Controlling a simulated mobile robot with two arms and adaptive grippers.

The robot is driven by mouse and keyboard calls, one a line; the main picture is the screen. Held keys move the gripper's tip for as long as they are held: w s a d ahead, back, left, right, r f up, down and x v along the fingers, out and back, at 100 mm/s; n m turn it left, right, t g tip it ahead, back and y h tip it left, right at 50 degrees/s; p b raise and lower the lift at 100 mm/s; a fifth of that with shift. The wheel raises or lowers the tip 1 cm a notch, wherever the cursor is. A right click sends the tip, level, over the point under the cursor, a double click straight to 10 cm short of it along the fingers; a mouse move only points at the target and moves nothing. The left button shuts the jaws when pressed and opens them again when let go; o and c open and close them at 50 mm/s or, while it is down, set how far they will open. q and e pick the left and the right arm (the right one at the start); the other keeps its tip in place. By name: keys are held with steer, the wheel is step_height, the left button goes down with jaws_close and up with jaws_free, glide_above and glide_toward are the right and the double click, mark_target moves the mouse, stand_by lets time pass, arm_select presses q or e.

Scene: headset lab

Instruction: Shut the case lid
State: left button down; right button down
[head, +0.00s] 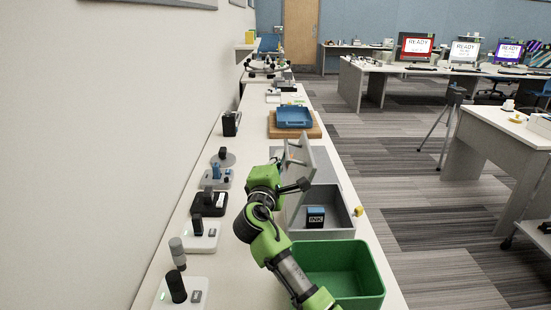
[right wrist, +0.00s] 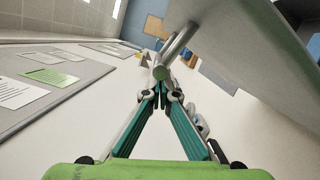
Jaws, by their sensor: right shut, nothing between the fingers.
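The grey case (head: 345,200) stands open on the bench, with a dark box marked INK (head: 315,217) inside. Its lid (head: 318,165) stands raised and steeply tilted along the case's left side. A bar handle (head: 296,158) is on the lid's outer face. My right gripper (right wrist: 161,90) is shut and empty, close to the handle (right wrist: 178,50) in the right wrist view; I cannot tell if they touch. The lid (right wrist: 255,50) fills that view's upper right. In the head view my right arm covers part of the lid, and the fingertips are hard to make out. My left gripper is not in view.
A green bin (head: 368,275) stands in front of the case. A blue tray (head: 294,116) on a wooden board lies behind it. Several small devices line the bench's left side by the wall, including a black one (head: 209,203). A yellow piece (head: 357,211) sits at the case's right edge.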

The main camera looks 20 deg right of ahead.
mark_target(314, 162)
steer(key=s+d+f+m+g+y+p, duration=0.1)
steer(key=s+d+f+m, duration=0.1)
steer(key=d+f+m, duration=0.3)
steer(key=s+d+f+m+y+p, duration=0.1)
steer(key=d+f+m, duration=0.3)
steer(key=d, duration=0.7)
steer(key=shift+s+d+f+m+g, duration=0.35)
steer(key=shift+s+d+m+g, duration=0.05)
steer(key=shift+s+m, duration=0.45)
